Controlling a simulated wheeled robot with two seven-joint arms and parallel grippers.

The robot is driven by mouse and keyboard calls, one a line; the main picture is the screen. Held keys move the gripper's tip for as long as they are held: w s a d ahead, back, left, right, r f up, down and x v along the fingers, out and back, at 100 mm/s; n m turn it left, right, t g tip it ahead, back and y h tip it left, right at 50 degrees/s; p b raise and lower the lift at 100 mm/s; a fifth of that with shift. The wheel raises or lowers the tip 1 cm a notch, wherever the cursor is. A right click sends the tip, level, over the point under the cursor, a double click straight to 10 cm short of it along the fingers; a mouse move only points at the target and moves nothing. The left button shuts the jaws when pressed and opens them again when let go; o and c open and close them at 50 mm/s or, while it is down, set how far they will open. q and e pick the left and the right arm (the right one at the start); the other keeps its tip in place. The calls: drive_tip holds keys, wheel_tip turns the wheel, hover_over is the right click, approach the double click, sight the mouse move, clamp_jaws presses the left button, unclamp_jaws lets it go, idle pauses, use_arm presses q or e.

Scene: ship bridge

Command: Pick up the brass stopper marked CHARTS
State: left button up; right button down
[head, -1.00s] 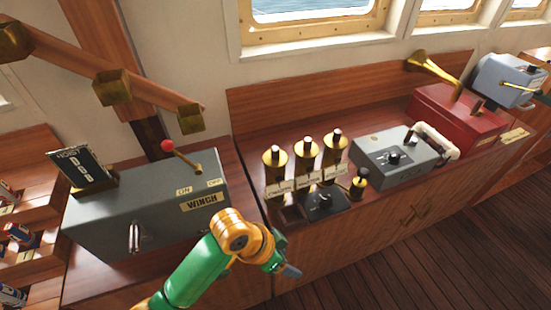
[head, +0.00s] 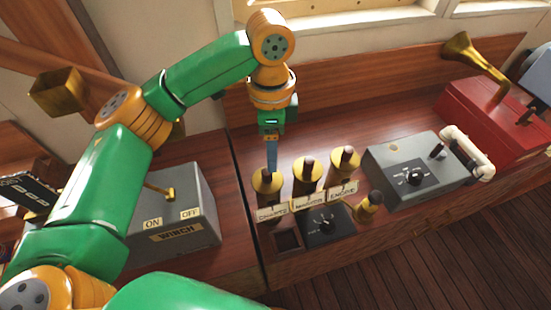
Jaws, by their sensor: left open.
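The brass stopper marked CHARTS (head: 266,183) sits at the left end of a row of 3 brass stoppers on the wooden console, above a small label reading CHARTS (head: 272,212). The jaws are open, seen edge-on so that only one blue-grey finger shows clearly. I cannot tell whether they touch the stopper. My right gripper is not in view.
The middle stopper (head: 307,175) and the ENGINE stopper (head: 344,163) stand close on the right. A black dial box (head: 328,224) and a small brass piece with a dark knob (head: 369,206) are in front. The grey WINCH box (head: 195,190) is left, a grey switch box (head: 415,172) right.

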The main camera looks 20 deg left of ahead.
sight(267, 171)
use_arm(q)
drive_tip(key=s+f, duration=0.1)
drive_tip(key=s, duration=0.1)
drive_tip(key=s+f+p, duration=0.1)
drive_tip(key=s+f, duration=0.1)
drive_tip(key=shift+s+a+f, duration=0.1)
drive_tip(key=shift+s+a, duration=0.05)
drive_tip(key=shift+w+f, duration=0.2)
drive_tip(key=shift+f, duration=0.15)
drive_tip(key=shift+w+f, duration=0.15)
drive_tip(key=shift+w, duration=0.3)
drive_tip(key=shift+w+f, duration=0.1)
drive_tip(key=shift+w, duration=0.15)
drive_tip(key=shift+c, duration=0.4)
drive_tip(key=shift+s, duration=0.25)
clamp_jaws()
drive_tip(key=shift+w, duration=0.1)
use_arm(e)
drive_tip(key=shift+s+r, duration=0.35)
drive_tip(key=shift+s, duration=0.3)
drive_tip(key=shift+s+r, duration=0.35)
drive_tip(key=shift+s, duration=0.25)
use_arm(q)
drive_tip(key=shift+w, duration=0.1)
